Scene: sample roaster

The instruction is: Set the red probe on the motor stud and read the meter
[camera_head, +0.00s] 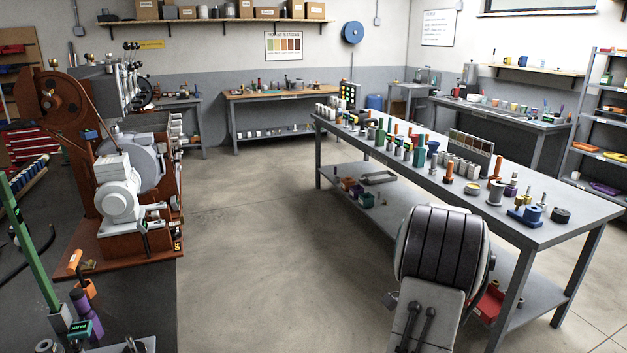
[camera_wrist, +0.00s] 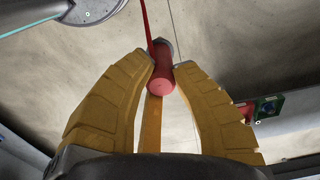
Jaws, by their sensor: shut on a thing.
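In the wrist view my gripper (camera_wrist: 165,64) is shut on the red probe (camera_wrist: 161,86), a short red cylinder with a thin red lead running up from it. The probe is held between the two yellow fingertips, with bare floor behind it. In the head view the gripper and probe are hidden behind my arm at the lower right. A pale grey motor (camera_head: 121,197) sits on the red-brown roaster (camera_head: 173,205) at the left. I cannot make out the stud on the motor. I cannot pick out the meter for sure in either view.
A long grey workbench (camera_head: 545,232) with many small parts runs along the right, close to my arm. A small green display (camera_head: 80,328) stands near tools at the lower left. Open concrete floor (camera_head: 250,240) lies between roaster and bench.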

